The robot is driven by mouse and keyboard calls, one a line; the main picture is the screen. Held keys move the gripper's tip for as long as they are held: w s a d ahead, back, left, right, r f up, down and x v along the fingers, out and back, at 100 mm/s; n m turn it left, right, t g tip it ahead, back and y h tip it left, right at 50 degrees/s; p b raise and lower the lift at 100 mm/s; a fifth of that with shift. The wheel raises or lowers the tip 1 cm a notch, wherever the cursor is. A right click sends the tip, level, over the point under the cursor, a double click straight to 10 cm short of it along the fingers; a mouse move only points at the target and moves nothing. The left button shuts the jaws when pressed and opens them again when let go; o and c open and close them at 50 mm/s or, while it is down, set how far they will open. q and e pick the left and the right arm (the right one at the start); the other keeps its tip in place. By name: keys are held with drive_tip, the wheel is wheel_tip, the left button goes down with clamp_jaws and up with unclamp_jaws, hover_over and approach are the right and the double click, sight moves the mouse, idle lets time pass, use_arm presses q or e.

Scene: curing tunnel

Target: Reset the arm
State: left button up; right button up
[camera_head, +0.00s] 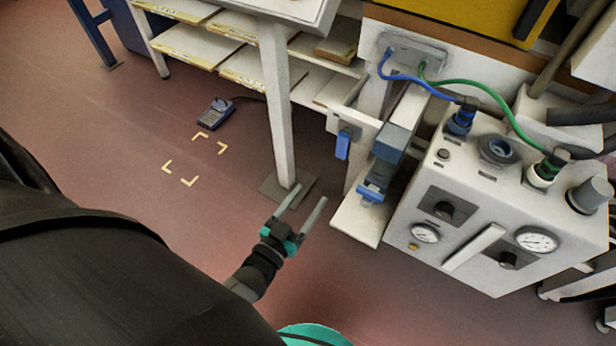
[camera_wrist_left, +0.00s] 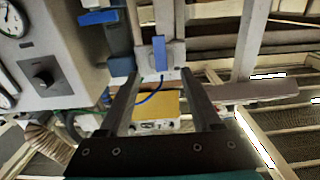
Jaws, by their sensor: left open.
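My left gripper (camera_head: 305,199) is open and empty, with two parallel grey fingers and a teal body. It hangs over the reddish floor, just to the right of the white post's foot in the head view. In the left wrist view its two dark fingers (camera_wrist_left: 160,76) stand wide apart, with nothing held between them. My dark left arm fills the lower left of the head view. My right gripper does not show.
A white control box (camera_head: 470,210) with gauges, knobs and blue and green hoses stands at right. A white post (camera_head: 277,110) and a bracket with a blue tab (camera_head: 343,145) stand close by. A foot pedal (camera_head: 215,113) lies on the floor; floor at left is clear.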

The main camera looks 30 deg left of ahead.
use_arm(q)
drive_tip(key=s+f+m+g, duration=0.1)
drive_tip(key=s+f+g, duration=0.35)
drive_tip(key=f, duration=0.45)
drive_tip(key=s+f+g, duration=0.4)
drive_tip(key=s+f, duration=0.1)
drive_tip(key=f, duration=0.5)
drive_tip(key=s+a+f+g, duration=0.2)
drive_tip(key=s+f+g, duration=0.1)
drive_tip(key=s, duration=0.5)
drive_tip(key=s+a+f+g+y, duration=0.1)
drive_tip(key=s+a+f+g, duration=0.1)
drive_tip(key=s+f+g, duration=0.2)
drive_tip(key=s+f, duration=0.2)
drive_tip(key=s, duration=0.1)
drive_tip(key=shift+s+m, duration=0.35)
drive_tip(key=shift+m, duration=0.05)
